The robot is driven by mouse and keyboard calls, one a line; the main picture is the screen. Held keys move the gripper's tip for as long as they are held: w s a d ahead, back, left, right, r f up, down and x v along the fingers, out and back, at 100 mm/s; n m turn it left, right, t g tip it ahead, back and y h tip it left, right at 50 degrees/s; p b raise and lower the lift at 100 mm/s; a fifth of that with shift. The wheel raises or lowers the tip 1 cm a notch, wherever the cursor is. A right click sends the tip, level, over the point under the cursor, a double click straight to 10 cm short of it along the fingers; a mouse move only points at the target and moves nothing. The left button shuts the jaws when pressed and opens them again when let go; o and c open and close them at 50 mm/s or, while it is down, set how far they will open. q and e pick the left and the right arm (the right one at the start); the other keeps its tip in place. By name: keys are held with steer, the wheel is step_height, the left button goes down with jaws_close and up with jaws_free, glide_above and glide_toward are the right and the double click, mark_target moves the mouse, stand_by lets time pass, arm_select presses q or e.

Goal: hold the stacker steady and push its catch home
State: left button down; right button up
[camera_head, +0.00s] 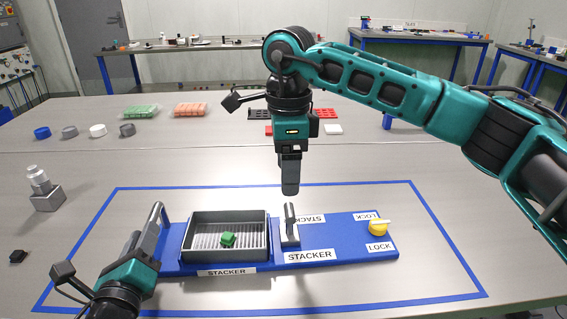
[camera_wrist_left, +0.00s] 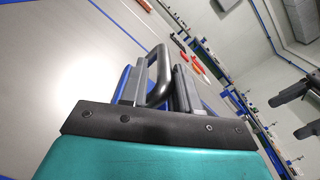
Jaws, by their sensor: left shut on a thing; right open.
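The stacker has a blue base (camera_head: 345,262) with white STACKER and LOCK labels. On it are a grey ribbed tray (camera_head: 262,256) holding a small green block (camera_head: 228,239), an upright grey lever (camera_head: 290,226), and a yellow knob (camera_head: 378,228) with a pale pointer. I cannot tell which part is the catch. My left gripper (camera_head: 146,244) is shut on the dark handle (camera_head: 157,214) at the base's left end; the handle also shows between the fingers in the left wrist view (camera_wrist_left: 161,76). My right gripper (camera_head: 290,190) is open, pointing down just above the lever, apart from it.
Blue tape (camera_head: 300,183) outlines the work area. A grey block with a metal knob (camera_head: 46,196) and a small black part (camera_head: 18,256) lie left. Several round caps (camera_head: 97,130), green and orange packs (camera_head: 190,109) and red trays (camera_head: 325,113) lie behind. The right-hand tabletop is clear.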

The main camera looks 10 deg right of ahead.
arm_select(q)
steer(key=c, duration=0.8)
jaws_free()
steer(key=shift+o, duration=0.2)
